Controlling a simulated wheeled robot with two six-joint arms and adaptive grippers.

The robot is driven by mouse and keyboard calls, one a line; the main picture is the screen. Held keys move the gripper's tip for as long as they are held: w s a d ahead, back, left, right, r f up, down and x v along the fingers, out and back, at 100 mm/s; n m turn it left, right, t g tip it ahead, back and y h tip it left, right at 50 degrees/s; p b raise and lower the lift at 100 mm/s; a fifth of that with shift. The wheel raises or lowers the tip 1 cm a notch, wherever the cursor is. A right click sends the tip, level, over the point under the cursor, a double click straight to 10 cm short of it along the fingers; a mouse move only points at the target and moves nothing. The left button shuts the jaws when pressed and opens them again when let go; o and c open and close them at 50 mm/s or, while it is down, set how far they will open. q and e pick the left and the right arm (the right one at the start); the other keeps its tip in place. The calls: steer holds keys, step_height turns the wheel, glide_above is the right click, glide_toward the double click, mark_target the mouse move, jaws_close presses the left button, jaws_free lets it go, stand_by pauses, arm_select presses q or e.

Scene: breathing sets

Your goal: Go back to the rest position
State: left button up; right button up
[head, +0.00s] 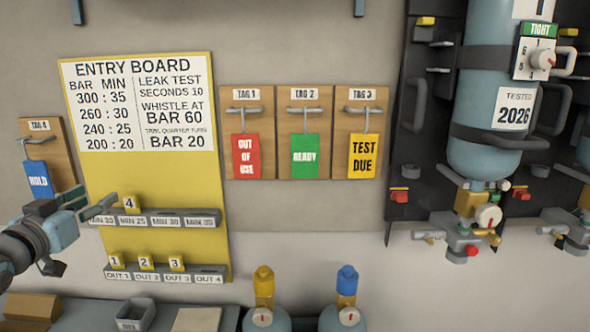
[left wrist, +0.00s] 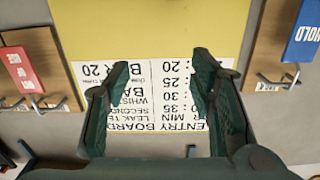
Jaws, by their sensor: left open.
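My left gripper (head: 68,204) is at the left of the head view, in front of the lower left edge of the yellow entry board (head: 150,185). In the left wrist view its two dark green fingers (left wrist: 161,78) stand apart with nothing held between them. The board's printed white sheet (left wrist: 150,100) shows upside down beyond them. My right gripper is not in view.
A blue HOLD tag (head: 38,180) hangs just above my left gripper. Red (head: 245,156), green (head: 304,158) and yellow (head: 364,156) tags hang right of the board. Numbered yellow tokens (head: 145,262) sit on its lower rails. Cylinders (head: 484,110) stand at right.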

arm_select(q)
steer(key=s+d+f+g, duration=0.2)
steer(key=s+d+f, duration=0.1)
steer(key=f, duration=0.6)
steer(key=s+d+f+m+g, duration=0.1)
steer(key=s+d+f+g, duration=0.15)
steer(key=f, duration=0.75)
steer(key=s+d+f+g, duration=0.2)
steer(key=d+f, duration=0.2)
steer(key=f, duration=0.5)
steer(key=s+d+f+g, duration=0.35)
steer(key=s+f, duration=0.45)
steer(key=s, duration=0.5)
steer(key=s+d+f+g, duration=0.35)
steer(key=s+f, duration=0.45)
steer(key=s, duration=0.5)
step_height(320, 180, down, 19)
steer(key=s+a+g+y, duration=0.1)
steer(key=s+a+g, duration=0.1)
steer(key=s+f+n, duration=0.1)
steer(key=s+f, duration=1.2)
steer(key=s, duration=0.1)
steer(key=shift+s+a+g, duration=0.2)
steer(key=shift+a+g, duration=0.2)
steer(key=shift+g, duration=0.05)
